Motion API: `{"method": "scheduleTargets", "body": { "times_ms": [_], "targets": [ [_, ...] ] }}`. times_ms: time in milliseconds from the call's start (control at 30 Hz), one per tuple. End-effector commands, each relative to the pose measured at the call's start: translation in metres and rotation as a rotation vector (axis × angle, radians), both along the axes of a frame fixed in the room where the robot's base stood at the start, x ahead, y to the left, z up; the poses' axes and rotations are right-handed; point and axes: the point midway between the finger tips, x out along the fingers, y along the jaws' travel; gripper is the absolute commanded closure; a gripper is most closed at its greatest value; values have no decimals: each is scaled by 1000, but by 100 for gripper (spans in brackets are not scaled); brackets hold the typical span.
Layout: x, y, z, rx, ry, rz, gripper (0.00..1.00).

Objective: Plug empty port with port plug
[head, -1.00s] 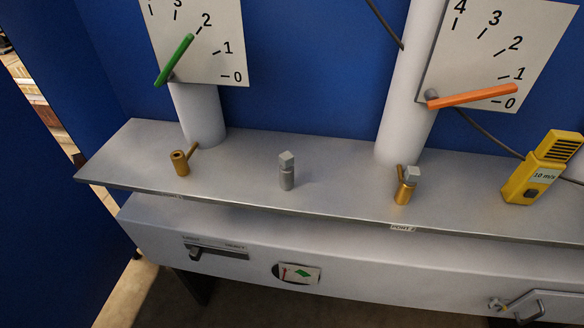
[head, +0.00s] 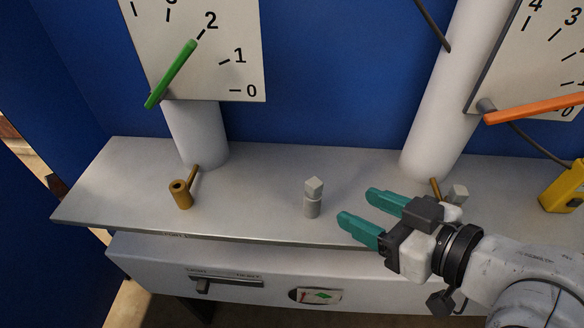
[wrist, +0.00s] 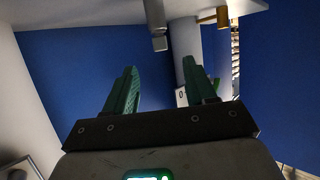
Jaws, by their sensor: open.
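The grey port plug (head: 313,198) stands upright on the metal shelf, with a square head on a round body. It also shows in the wrist view at the top (wrist: 157,25). The empty brass port (head: 181,193), with an open hole on top, is left of the plug; a brass port also shows in the wrist view (wrist: 222,15). A second brass port (head: 435,187) at right has a grey plug (head: 458,193) in its top; my gripper hides most of it. My gripper (head: 358,207) is open and empty, its teal fingers pointing left toward the standing plug, apart from it.
The metal shelf (head: 110,190) is clear between the left port and the plug. White pipes (head: 197,135) and gauge boards with a green pointer (head: 172,73) and an orange pointer (head: 530,107) stand behind. A yellow meter (head: 566,187) is at far right.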

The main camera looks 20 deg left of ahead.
Motion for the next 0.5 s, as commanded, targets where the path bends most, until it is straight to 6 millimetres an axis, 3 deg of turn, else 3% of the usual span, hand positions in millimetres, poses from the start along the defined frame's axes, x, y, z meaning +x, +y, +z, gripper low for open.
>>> {"method": "scheduleTargets", "body": {
  "times_ms": [500],
  "targets": [
    [25,45,-20,0,0,3,45]
  ]
}}
